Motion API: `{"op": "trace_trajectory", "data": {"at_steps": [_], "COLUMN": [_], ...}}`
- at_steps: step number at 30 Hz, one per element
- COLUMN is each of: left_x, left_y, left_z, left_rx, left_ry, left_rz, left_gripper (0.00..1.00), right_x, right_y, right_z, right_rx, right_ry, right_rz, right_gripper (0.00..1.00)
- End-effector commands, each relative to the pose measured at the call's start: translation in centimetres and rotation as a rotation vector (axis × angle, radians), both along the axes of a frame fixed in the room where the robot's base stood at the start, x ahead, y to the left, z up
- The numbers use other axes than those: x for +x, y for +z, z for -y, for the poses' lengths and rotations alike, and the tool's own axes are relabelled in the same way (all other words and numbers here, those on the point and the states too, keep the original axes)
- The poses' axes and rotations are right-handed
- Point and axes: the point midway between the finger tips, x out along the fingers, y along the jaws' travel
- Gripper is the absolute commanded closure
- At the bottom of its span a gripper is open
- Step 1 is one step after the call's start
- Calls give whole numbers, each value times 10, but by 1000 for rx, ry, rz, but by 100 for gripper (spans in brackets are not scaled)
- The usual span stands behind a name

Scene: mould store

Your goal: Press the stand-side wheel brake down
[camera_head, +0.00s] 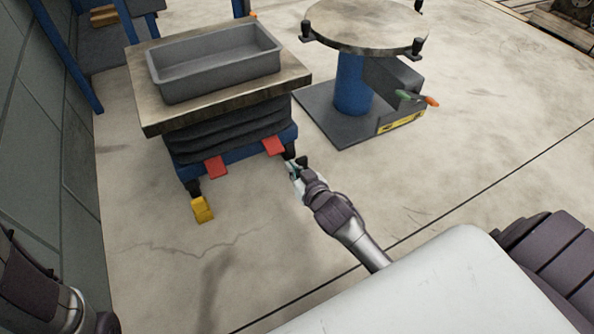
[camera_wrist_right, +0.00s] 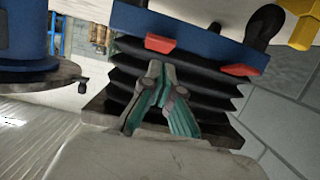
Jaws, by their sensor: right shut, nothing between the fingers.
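The lift cart (camera_head: 285,85) has two front wheels. Its stand-side wheel (camera_head: 290,151) is a small dark caster below the right front corner. My right gripper (camera_head: 292,164) is shut and empty, low down right at this wheel. I cannot tell whether it touches it. The brake on the stand-side wheel cannot be made out; the gripper covers that spot. The other wheel (camera_head: 194,187) has a yellow brake pedal (camera_head: 203,209), which also shows in the right wrist view (camera_wrist_right: 300,33). There the right gripper's fingers (camera_wrist_right: 160,70) are together. My left gripper is out of view.
Two red pedals, left (camera_head: 216,167) and right (camera_head: 273,146), stick out of the cart's blue base. A grey tray (camera_head: 195,82) sits on top. A round-topped stand (camera_head: 352,85) on a dark base is to the right. Open floor lies in front; a wall is at left.

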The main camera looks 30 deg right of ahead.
Motion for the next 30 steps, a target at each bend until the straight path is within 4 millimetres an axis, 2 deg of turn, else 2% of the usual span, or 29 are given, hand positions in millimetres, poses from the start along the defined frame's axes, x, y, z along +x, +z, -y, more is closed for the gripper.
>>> {"op": "trace_trajectory", "data": {"at_steps": [3,7,25,28,30], "left_x": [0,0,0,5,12], "left_y": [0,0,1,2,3], "left_z": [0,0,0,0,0], "left_rx": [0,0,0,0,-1], "left_ry": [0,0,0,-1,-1], "left_rz": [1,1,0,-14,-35], "left_gripper": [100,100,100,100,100], "right_x": [-17,-26,-27,-27,-27], "right_y": [6,10,13,27,49], "right_z": [1,1,0,-6,-17], "right_rx": [-1,-2,-2,3,11], "right_ry": [0,0,2,19,47], "right_rz": [3,6,10,38,86], "right_gripper": [100,100,100,100,100]}}
